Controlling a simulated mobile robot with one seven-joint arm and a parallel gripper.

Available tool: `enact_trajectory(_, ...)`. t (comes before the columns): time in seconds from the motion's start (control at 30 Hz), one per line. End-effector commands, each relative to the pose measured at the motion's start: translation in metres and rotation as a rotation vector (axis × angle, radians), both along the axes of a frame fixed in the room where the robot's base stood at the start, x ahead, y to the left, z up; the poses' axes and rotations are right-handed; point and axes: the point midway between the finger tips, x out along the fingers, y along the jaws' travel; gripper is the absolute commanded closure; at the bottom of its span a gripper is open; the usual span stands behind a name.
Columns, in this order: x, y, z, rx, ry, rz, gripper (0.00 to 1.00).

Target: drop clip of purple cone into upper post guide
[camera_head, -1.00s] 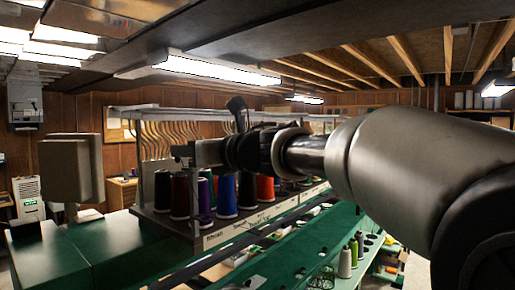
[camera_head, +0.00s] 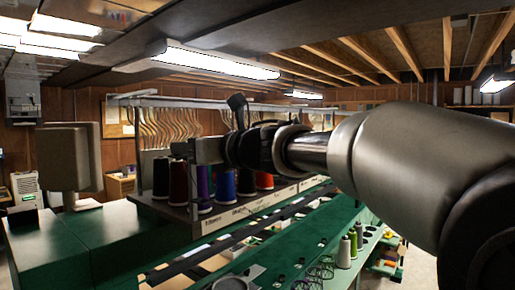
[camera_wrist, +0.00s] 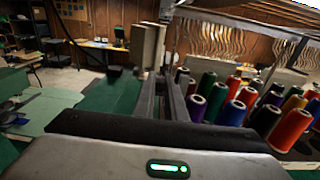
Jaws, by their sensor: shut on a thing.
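The purple cone (camera_head: 203,188) stands in the row of thread cones on the rack, partly hidden behind others; it also shows in the wrist view (camera_wrist: 197,107). My gripper (camera_head: 180,151) reaches left above the cones at the left end of the row. In the wrist view its fingers (camera_wrist: 168,78) are close together, pointing away and left of the cones. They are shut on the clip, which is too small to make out. A metal post (camera_head: 138,150) rises at the rack's left end to the overhead rail (camera_head: 190,102). I cannot single out the upper post guide.
Several other thread cones (camera_head: 246,183) stand close below my gripper. A grey box-shaped unit (camera_head: 68,158) stands on the green cabinet at left. A green work surface (camera_head: 300,240) with small spools (camera_head: 344,252) lies in front. Hanging tan guides (camera_head: 165,125) line the back.

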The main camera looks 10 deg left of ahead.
Motion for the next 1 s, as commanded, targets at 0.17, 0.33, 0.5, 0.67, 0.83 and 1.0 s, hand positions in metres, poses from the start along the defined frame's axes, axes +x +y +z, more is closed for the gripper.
enact_trajectory(0.17, 0.0, 0.0, 0.0, 0.0, 0.0, 0.001, 1.0)
enact_trajectory(0.33, 0.0, 0.0, 0.0, 0.0, 0.0, 0.001, 1.0)
enact_trajectory(0.5, 0.0, 0.0, 0.0, 0.0, 0.0, 0.0, 0.67)
enact_trajectory(0.67, 0.0, 0.0, 0.0, -0.001, 0.0, 0.0, 0.67)
enact_trajectory(0.83, -0.004, -0.008, 0.0, 0.0, 0.0, -0.001, 0.67)
enact_trajectory(1.0, -0.018, -0.036, 0.001, 0.002, 0.0, -0.003, 0.67)
